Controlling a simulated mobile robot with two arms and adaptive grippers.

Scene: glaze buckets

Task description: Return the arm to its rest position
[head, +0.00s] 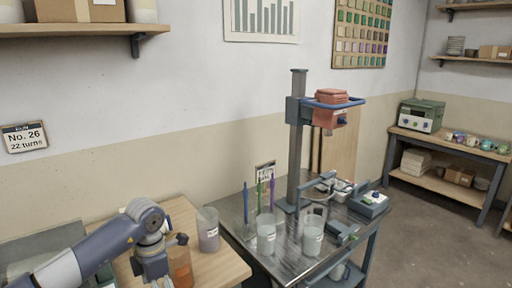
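My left arm comes in from the lower left and bends down over the wooden table. My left gripper (158,281) is at the bottom edge of the head view, pointing down. Its fingertips are cut off, so its opening is hidden. An orange-brown container (181,268) stands right beside it, partly covered by my wrist; I cannot tell if they touch. My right arm and gripper do not show.
A translucent labelled bucket (208,230) stands on the wooden table (228,262). On the metal bench are two buckets (266,235) (312,234), coloured upright sticks (259,195) and a tall mixer stand (296,140). Free floor (420,240) lies to the right.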

